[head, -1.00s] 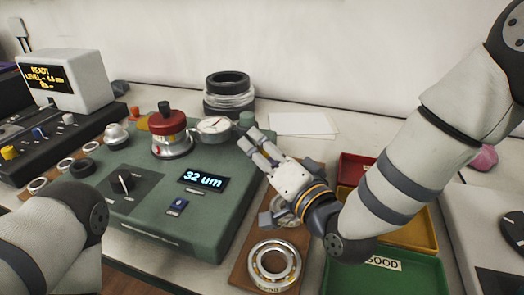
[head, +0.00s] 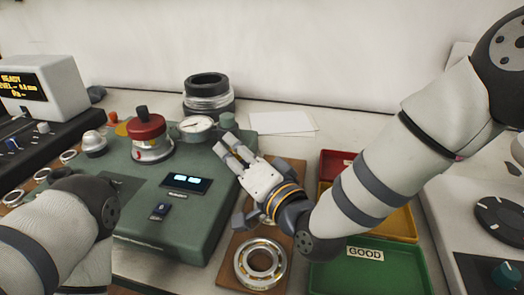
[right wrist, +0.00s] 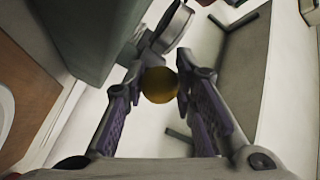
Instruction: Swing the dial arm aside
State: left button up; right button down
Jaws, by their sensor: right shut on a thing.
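The dial (head: 196,125) is a round white-faced gauge beside the green post (head: 227,120) on the green instrument. It stands next to the red-capped spindle (head: 147,127). My right gripper (head: 231,151) reaches in from the right at the instrument's right edge, close to the post. In the right wrist view its fingers are shut on a round brass knob (right wrist: 159,85), with the edge of a grey disc (right wrist: 171,25) just above. The fingers hide the knob in the head view. The dial arm itself is mostly hidden. My left gripper is outside the picture.
A bearing ring (head: 260,263) lies on a wooden board (head: 229,270) at the front. Green (head: 407,275), yellow (head: 400,225) and red (head: 333,163) trays stand right of it. A display box (head: 45,85) is at left. White paper (head: 282,122) lies behind.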

jog(key=shift+s+a+r, duration=0.1)
jog(key=shift+s+a, duration=0.2)
jog(key=shift+a, duration=0.6)
jog(key=c, duration=1.3)
grip_release()
jog(key=shift+a, duration=0.1)
jog(key=v, duration=1.2)
jog(key=shift+w+d, duration=0.1)
jog(key=shift+d, duration=0.1)
